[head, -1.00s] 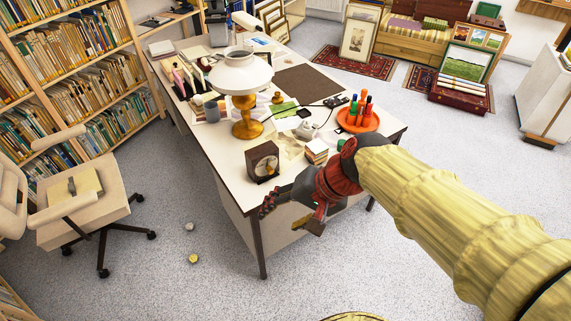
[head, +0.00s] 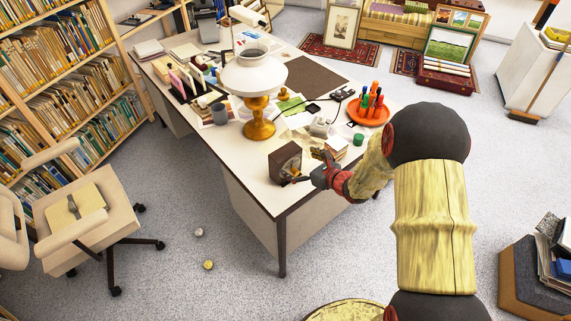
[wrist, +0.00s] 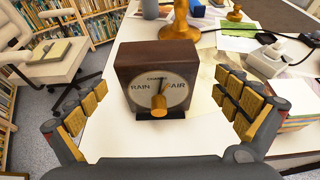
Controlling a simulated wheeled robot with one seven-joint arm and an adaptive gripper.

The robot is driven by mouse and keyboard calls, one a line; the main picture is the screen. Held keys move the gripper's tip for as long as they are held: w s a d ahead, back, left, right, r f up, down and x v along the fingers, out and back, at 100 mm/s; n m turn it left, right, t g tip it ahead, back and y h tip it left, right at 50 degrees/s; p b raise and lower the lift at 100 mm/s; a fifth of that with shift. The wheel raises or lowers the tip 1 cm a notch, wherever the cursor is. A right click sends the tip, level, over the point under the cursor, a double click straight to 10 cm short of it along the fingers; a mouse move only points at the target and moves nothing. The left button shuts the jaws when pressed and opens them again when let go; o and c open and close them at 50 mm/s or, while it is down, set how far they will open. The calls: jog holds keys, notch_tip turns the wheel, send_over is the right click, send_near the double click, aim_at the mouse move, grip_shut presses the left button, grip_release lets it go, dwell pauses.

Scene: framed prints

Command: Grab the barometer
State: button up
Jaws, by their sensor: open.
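The barometer (head: 285,161) is a dark brown box with a round dial, upright near the front edge of the white desk. In the wrist view the barometer (wrist: 157,82) faces me, its dial reading "RAIN" and "FAIR", with a brass-coloured knob low on its front. My gripper (head: 308,167) is just to the right of it in the head view. In the wrist view my open gripper (wrist: 157,108) has one padded finger on each side of the barometer, with gaps between. Neither finger visibly touches it.
On the white desk (head: 240,178), a stack of small books or cards (head: 337,147) stands right of my gripper. A lamp (head: 258,95) with an orange base stands behind the barometer. An orange tray (head: 368,111) holds markers. A chair (head: 88,210) stands left of the desk.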

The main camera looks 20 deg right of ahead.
aim_at(286, 155)
jog(key=b+x, duration=0.2)
jog(key=x, duration=0.5)
jog(key=shift+a+r, duration=0.15)
jog(key=shift+a, duration=0.05)
jog(key=shift+s+r, duration=0.1)
jog(key=shift+c, duration=0.7)
jog(key=c, duration=1.6)
jog(key=shift+r, duration=0.1)
jog(key=shift+c, duration=0.5)
jog(key=shift+r, duration=0.1)
